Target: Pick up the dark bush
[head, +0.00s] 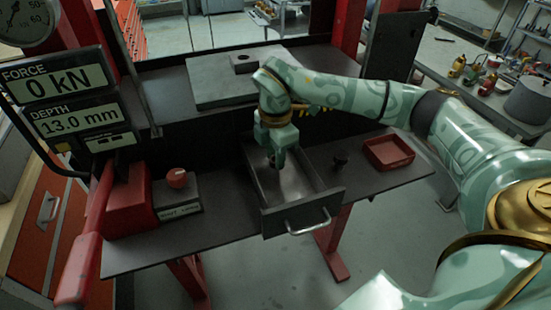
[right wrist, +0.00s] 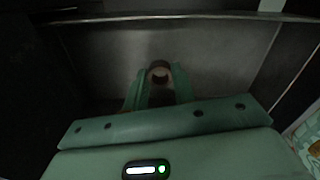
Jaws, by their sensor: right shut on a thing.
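My right gripper (head: 275,161) reaches down into an open grey drawer (head: 298,213) in the middle of the table. In the right wrist view my right gripper's fingers (right wrist: 160,88) are closed around a small ring-shaped bush (right wrist: 159,70), dark brownish with a round hole facing up. The bush looks upright between the fingertips, low inside the drawer. I cannot tell whether it touches the drawer floor. In the head view the bush is hidden by the gripper. My left gripper is not in view.
Drawer walls surround my right gripper closely. A box with a red button (head: 177,179) is left. A dark block with a hole (head: 245,63) sits on the plate behind.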

